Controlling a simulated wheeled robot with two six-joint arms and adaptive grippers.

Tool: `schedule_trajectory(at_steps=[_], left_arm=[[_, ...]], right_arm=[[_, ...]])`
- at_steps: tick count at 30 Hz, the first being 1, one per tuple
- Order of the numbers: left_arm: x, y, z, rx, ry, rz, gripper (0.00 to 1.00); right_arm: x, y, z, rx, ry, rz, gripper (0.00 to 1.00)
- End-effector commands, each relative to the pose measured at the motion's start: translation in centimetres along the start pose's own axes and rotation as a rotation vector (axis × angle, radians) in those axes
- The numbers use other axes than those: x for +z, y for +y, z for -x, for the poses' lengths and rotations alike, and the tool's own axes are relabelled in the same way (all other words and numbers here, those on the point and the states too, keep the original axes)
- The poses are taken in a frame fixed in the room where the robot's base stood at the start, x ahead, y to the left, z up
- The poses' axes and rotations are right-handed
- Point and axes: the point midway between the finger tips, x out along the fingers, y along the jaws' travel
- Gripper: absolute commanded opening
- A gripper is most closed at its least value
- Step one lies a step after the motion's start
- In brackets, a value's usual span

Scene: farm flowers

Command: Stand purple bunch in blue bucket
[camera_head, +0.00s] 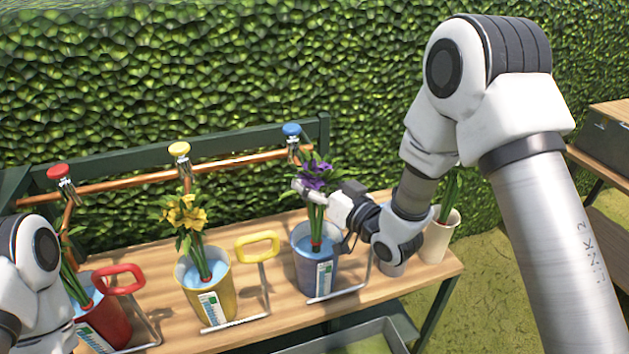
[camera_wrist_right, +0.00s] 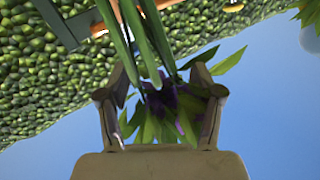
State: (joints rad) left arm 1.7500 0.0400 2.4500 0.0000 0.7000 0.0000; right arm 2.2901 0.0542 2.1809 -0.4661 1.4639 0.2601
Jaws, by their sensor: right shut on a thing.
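The purple bunch (camera_head: 315,175), purple flowers on green stems, stands nearly upright at the blue bucket (camera_head: 304,268). Its stems pass below the rim, and a red band shows inside near the water; the stem ends are hidden. My right gripper (camera_head: 311,193) is shut on the bunch just under the flowers, above the bucket's rim. In the right wrist view the stems and the purple flowers (camera_wrist_right: 172,100) lie between the two fingers (camera_wrist_right: 160,95). My left arm shows at the lower left, but its gripper is out of view.
A yellow bucket (camera_head: 215,305) holding yellow flowers (camera_head: 186,215) and a red bucket (camera_head: 103,322) stand left on the wooden bench (camera_head: 270,312). A pale pot (camera_head: 437,240) stands right. Red, yellow and blue (camera_head: 291,130) taps on a copper pipe are behind.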

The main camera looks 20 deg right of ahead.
Motion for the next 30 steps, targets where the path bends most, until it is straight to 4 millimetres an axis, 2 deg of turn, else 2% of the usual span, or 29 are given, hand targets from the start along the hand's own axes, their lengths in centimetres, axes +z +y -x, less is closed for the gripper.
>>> schedule_trajectory(at_steps=[2, 3, 5, 17, 20, 27, 30], left_arm=[[0.0, 0.0, 0.0, 0.000, 0.000, 0.000, 0.00], [0.0, 0.0, 0.0, 0.000, 0.000, 0.000, 0.00], [0.0, 0.0, 0.0, 0.000, 0.000, 0.000, 0.00], [0.0, 0.0, 0.0, 0.000, 0.000, 0.000, 0.00], [0.0, 0.0, 0.0, 0.000, 0.000, 0.000, 0.00], [0.0, 0.0, 0.0, 0.000, 0.000, 0.000, 0.00], [0.0, 0.0, 0.0, 0.000, 0.000, 0.000, 0.00]], right_arm=[[-0.1, 0.0, 0.0, 0.000, 0.001, 0.000, 0.00], [-0.1, 0.0, 0.0, 0.000, 0.001, 0.000, 0.76], [-0.1, 0.0, 0.0, 0.000, 0.001, 0.000, 0.95], [0.0, 0.1, 0.5, 0.001, -0.001, -0.001, 0.95], [0.0, 0.1, 1.9, 0.004, -0.001, -0.004, 0.95], [-0.1, 0.2, 8.1, 0.006, 0.001, -0.009, 0.95], [-0.1, 0.2, 10.2, 0.004, 0.002, -0.007, 0.95]])
